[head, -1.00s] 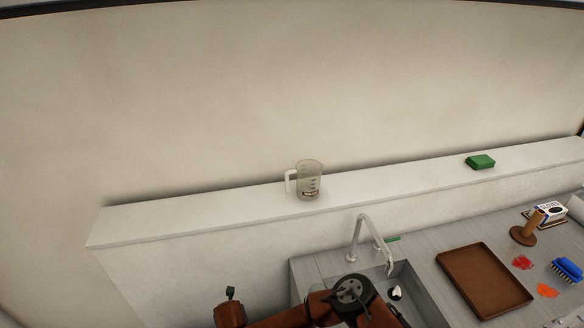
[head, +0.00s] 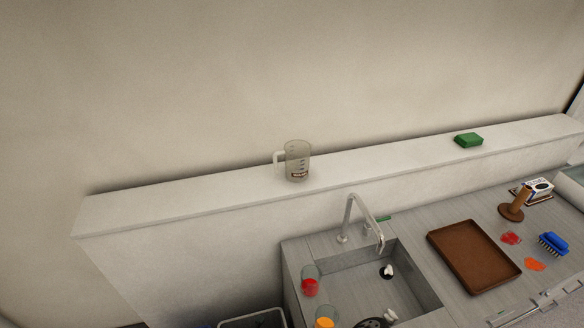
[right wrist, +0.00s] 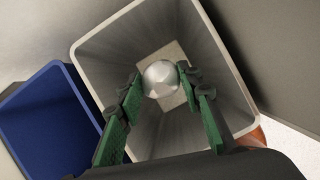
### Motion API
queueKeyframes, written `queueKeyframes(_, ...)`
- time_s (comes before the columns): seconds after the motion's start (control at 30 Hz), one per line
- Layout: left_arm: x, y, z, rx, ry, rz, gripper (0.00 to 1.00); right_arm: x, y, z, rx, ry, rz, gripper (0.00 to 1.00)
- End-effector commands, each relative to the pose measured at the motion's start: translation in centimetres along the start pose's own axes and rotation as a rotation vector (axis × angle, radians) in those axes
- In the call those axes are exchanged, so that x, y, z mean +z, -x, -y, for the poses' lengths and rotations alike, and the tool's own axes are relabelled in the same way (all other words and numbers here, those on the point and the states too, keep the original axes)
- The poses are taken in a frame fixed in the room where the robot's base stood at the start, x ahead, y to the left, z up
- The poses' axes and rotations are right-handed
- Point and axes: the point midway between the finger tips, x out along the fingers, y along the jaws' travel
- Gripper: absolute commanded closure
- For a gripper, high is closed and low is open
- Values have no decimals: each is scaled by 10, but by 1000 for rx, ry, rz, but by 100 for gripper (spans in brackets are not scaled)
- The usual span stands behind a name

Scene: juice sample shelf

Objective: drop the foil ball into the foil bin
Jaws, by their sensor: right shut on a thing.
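In the right wrist view, my right gripper (right wrist: 160,80) has green-padded fingers closed on the shiny silver foil ball (right wrist: 160,75). The ball sits between the fingertips, over the open mouth of a grey bin with a pale rim (right wrist: 104,28). The bin's pale floor shows behind the ball. I cannot read any label on this bin. In the head view, a pale-rimmed bin (head: 252,314) shows partly at the bottom edge, left of the sink. My left gripper is not in view.
A blue bin (right wrist: 45,105) stands beside the grey one. In the head view are a sink (head: 350,285), a faucet (head: 350,215), a red-filled glass (head: 310,284), an orange-filled glass (head: 325,321), a brown tray (head: 474,256) and a jug (head: 297,162) on the ledge.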

Motion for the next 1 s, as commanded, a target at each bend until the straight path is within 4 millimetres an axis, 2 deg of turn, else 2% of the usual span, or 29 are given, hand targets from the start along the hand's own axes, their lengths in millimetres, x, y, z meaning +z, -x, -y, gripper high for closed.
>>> queueKeyframes(0.03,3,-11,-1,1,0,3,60,-5,-11,0,0,0,-1,83)
queueKeyframes(0.2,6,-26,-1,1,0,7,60,-11,-26,0,0,0,0,83)
queueKeyframes(0.57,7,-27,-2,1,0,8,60,-11,-28,0,1,1,1,83)
queueKeyframes(0.6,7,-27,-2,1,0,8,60,-11,-28,0,1,1,1,64)
queueKeyframes(0.87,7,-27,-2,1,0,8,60,-11,-28,0,1,1,0,46)
queueKeyframes(1.0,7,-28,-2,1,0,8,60,-11,-28,0,1,1,0,46)
